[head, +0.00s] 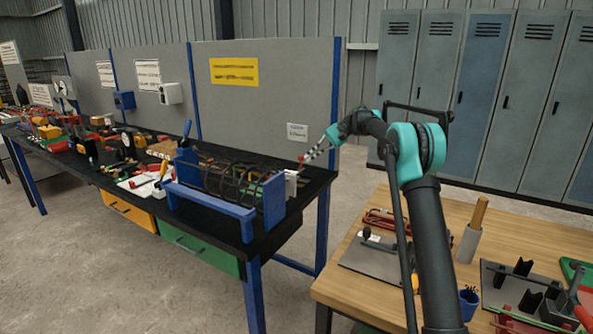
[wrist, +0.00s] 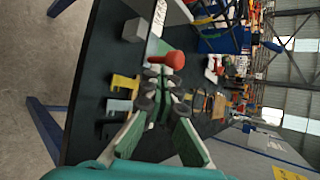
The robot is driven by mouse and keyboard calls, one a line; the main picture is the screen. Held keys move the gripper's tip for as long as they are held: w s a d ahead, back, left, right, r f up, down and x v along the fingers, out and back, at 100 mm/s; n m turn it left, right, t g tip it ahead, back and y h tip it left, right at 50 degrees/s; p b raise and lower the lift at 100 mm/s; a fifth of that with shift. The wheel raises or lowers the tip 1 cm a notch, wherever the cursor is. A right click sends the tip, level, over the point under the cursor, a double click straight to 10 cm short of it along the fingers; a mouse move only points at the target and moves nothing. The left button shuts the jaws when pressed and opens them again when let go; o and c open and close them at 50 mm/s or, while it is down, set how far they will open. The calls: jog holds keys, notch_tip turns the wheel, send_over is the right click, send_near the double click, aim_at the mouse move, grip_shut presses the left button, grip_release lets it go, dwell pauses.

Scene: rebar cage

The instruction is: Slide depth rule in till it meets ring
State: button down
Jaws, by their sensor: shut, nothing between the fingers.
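The rebar cage (head: 228,180) lies along a blue stand (head: 205,198) on the dark workbench. A white block (head: 291,182) stands at the cage's right end. My gripper (head: 303,164) is just beyond that end, pointing down toward the bench. In the wrist view my gripper (wrist: 160,76) is shut and empty, its fingertips close behind a red knob (wrist: 168,60). I cannot tell whether they touch. A white strip with dark marks (wrist: 159,14), perhaps the depth rule, shows beyond the knob. The rule's inner end and the ring it faces are hidden.
A grey block (wrist: 134,30) and a yellow piece (wrist: 125,83) lie on the bench beside the knob. Tools and parts crowd the bench's left part (head: 90,140). A wooden table (head: 345,285) with fixtures stands at the right. Bare floor separates the two.

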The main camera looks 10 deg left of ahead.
jog(key=shift+s+a, duration=0.35)
jog(key=shift+s, duration=0.45)
dwell(0.6)
jog(key=shift+r, duration=0.1)
jog(key=w+r, duration=0.1)
jog(key=w+d, duration=0.1)
jog(key=shift+w+r, duration=0.35)
jog(key=shift+r, duration=0.05)
dwell(0.3)
